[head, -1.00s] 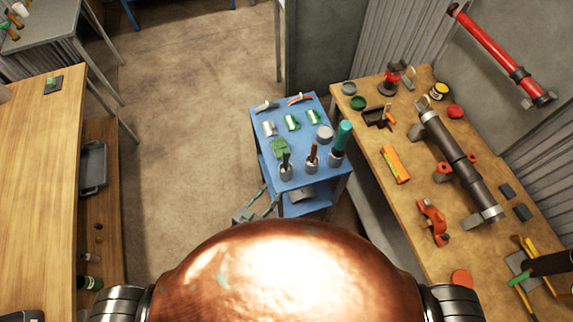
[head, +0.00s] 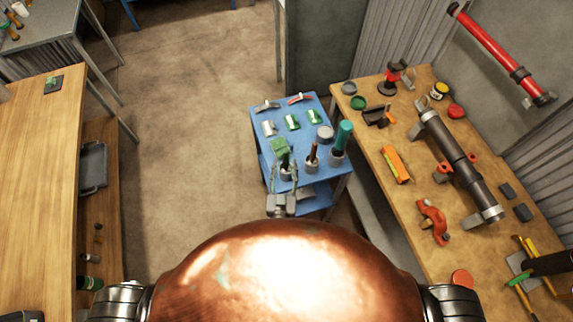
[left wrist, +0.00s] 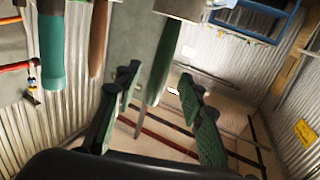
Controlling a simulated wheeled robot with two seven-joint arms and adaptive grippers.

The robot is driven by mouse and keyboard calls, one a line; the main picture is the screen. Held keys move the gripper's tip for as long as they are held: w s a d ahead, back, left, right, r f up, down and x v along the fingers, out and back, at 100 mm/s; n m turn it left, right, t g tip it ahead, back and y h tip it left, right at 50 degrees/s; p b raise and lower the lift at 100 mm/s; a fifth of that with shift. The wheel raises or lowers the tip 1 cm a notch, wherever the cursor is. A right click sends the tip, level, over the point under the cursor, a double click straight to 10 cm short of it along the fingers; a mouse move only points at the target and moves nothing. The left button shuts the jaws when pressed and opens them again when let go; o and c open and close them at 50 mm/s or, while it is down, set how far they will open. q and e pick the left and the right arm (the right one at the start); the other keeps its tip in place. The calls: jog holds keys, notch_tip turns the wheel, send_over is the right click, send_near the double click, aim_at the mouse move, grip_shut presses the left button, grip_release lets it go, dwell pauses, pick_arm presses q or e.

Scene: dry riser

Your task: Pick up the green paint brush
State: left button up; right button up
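The green paint brush (head: 285,159) stands handle-up in a small grey cup (head: 286,174) at the near left of the blue cart. My left gripper (head: 284,177) is at the cart's near side, its two fingers apart on either side of the brush and cup. In the left wrist view, the dark green handle (left wrist: 158,78) appears upside down between the open fingers, with a visible gap on both sides. I cannot tell how deep the handle sits between them. My right gripper is not in view.
The blue cart (head: 262,137) also holds a brown-handled brush (head: 313,153) and a teal-handled tool (head: 343,136) in cups close to the right. A green block (head: 280,146) lies just behind. A wooden workbench (head: 408,140) with tools stands at right.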

aim_at(286, 161)
pick_arm(q)
jog(key=w, duration=0.3)
jog(key=shift+w+d, duration=0.2)
jog(key=shift+w, duration=0.05)
jog(key=shift+r, duration=0.1)
grip_shut()
